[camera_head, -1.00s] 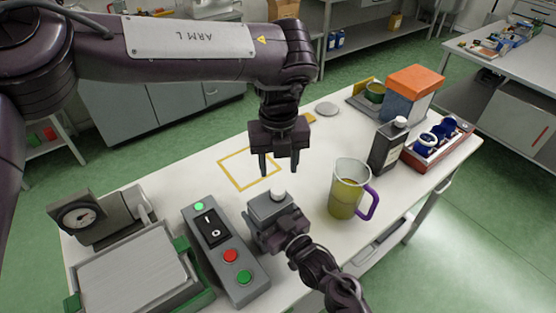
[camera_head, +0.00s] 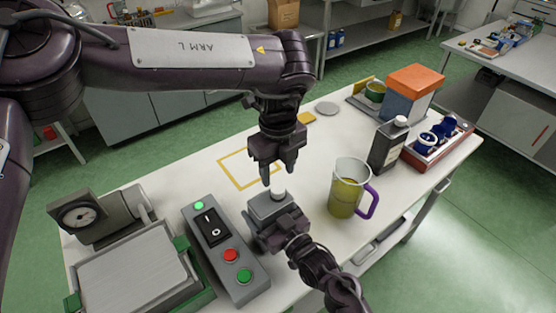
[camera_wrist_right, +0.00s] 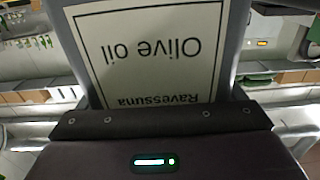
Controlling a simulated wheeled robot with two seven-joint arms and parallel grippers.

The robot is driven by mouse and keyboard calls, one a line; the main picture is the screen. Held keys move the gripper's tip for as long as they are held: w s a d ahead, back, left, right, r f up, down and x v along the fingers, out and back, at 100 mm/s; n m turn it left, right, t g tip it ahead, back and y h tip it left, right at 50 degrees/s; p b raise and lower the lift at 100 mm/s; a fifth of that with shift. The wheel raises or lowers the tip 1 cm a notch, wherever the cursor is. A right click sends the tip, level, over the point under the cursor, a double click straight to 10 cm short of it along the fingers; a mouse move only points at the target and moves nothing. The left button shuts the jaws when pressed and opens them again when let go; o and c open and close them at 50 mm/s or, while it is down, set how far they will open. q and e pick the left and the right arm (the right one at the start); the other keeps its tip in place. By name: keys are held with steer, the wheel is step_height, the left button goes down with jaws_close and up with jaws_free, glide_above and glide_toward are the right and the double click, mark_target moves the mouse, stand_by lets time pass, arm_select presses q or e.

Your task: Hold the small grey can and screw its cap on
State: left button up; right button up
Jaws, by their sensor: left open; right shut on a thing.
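The small grey can (camera_head: 268,206) stands upright over the white table, left of the jug. A white cap (camera_head: 278,188) sits at its top; I cannot tell how tightly it is on. My right gripper (camera_head: 277,228) is shut on the can from the near side and hides its lower part. In the right wrist view the can (camera_wrist_right: 234,45) fills the middle, its olive oil label upside down. My left gripper (camera_head: 278,177) is open, pointing down, its fingertips just above and around the cap's top. I cannot tell if they touch it.
A jug (camera_head: 347,190) with yellow-green liquid and purple handle stands close on the right. A control box (camera_head: 222,250) with buttons is close on the left. A dark bottle (camera_head: 387,148) and red tray (camera_head: 433,155) stand farther right. A yellow-outlined square (camera_head: 232,180) on the table is empty.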

mark_target(278, 188)
arm_select(q)
steer(key=shift+f, duration=2.8)
steer(key=c, duration=1)
steer(key=o, duration=1.1)
steer(key=shift+o, duration=0.2)
step_height(278, 188, up, 12)
